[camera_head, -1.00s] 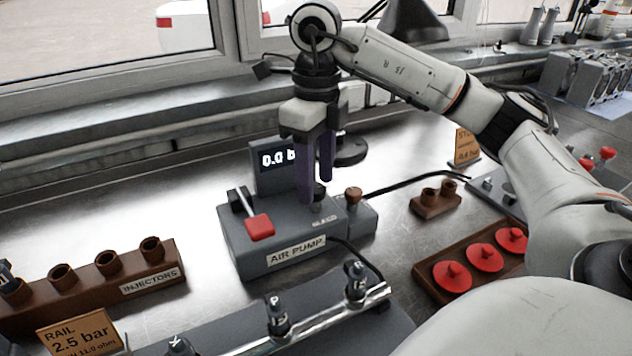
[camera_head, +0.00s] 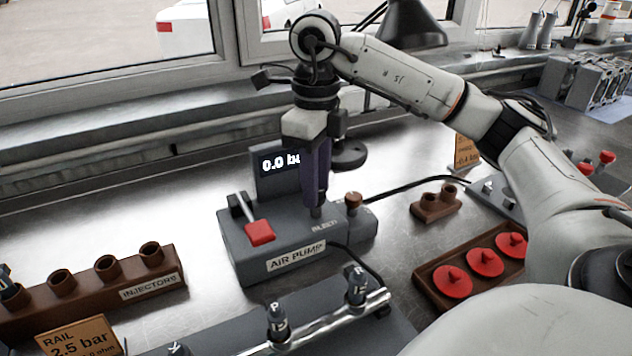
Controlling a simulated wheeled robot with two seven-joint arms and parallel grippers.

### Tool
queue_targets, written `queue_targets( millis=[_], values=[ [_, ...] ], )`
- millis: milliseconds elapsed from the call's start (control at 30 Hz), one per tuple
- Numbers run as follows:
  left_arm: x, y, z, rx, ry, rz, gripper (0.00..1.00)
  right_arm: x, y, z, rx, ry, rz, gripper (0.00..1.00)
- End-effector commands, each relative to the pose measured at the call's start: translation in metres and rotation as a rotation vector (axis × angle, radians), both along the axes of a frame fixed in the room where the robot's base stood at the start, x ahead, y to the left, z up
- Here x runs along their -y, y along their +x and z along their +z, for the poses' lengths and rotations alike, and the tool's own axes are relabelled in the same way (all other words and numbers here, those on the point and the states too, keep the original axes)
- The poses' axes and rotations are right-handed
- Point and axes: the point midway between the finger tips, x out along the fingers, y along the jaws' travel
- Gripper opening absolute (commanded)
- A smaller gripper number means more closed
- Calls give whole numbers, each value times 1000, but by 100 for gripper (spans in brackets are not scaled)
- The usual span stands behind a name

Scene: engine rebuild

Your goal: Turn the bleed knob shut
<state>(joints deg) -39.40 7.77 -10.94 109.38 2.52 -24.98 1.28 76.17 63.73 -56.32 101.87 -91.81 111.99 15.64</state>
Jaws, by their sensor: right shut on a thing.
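The grey air pump (camera_head: 255,262) stands on the bench, with its display (camera_head: 268,185) reading 0.0 and the unit partly covered by my gripper. The small dark bleed knob (camera_head: 317,212) sits on the pump's top, just behind the bleed lettering, and is mostly hidden by the fingers. My right gripper (camera_head: 315,202) points straight down and is shut on the bleed knob. Its purple fingers line up one behind the other from here. My left gripper is not in view.
A lever with a red handle (camera_head: 260,232) is left of the knob, and a brown cap (camera_head: 353,200) is close on its right. A brown injector rack (camera_head: 110,285), a tray of red discs (camera_head: 440,295) and a rail (camera_head: 330,317) surround the pump.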

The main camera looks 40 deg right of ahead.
Motion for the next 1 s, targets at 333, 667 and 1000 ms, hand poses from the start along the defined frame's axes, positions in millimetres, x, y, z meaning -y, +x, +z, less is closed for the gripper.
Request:
queue_targets(
  millis=[333, 667, 1000],
  values=[
    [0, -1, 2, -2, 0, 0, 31, 0, 0, 1, 1, 1, 272, 5],
    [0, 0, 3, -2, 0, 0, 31, 0, 0, 1, 1, 0, 586, 5],
    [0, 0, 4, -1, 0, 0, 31, 0, 0, 1, 1, 0, 909, 5]
  ],
)
